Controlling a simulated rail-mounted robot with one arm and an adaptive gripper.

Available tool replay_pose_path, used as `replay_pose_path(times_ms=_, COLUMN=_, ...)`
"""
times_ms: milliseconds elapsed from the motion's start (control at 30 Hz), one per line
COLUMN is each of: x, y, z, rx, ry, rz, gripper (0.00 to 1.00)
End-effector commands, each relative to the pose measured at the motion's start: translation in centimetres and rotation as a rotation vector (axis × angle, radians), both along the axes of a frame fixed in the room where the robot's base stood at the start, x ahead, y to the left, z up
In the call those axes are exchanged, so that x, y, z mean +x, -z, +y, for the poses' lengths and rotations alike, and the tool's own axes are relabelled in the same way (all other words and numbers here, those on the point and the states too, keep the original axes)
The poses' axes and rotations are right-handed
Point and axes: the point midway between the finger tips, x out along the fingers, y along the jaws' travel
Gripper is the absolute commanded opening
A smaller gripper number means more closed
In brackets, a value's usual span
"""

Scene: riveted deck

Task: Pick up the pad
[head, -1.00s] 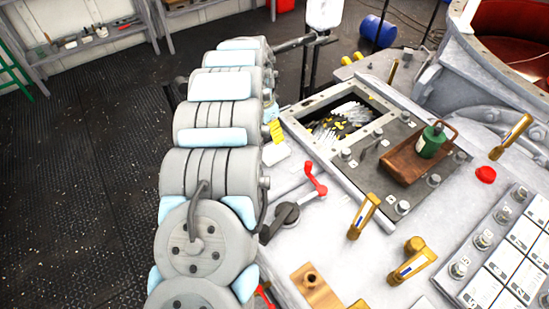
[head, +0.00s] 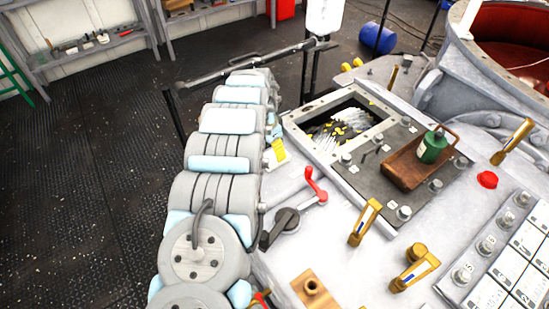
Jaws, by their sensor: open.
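A small flat whitish pad (head: 284,158) lies on the pale grey deck in the head view, just right of my arm and left of the dark hatch opening. Its left part is hidden behind my arm and gripper. My gripper (head: 279,150) shows only in part beside the arm, as yellow ridged fingertips over the pad. The fingers are open. I cannot tell whether they touch the pad.
A red-handled crank (head: 316,186) stands close, below and right of the pad. The open hatch (head: 345,125) lies to its right. A wooden tray (head: 408,172) holds a green bottle (head: 432,147). Brass handles (head: 365,222) stand up from the deck.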

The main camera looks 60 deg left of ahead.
Motion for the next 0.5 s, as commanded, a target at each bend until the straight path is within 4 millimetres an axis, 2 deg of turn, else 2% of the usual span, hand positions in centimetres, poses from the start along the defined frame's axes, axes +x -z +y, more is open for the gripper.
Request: replay_pose_path(times_ms=500, x=0.6, y=3.6, z=-0.2, rx=-0.002, ry=-0.001, rz=0.002, gripper=0.85)
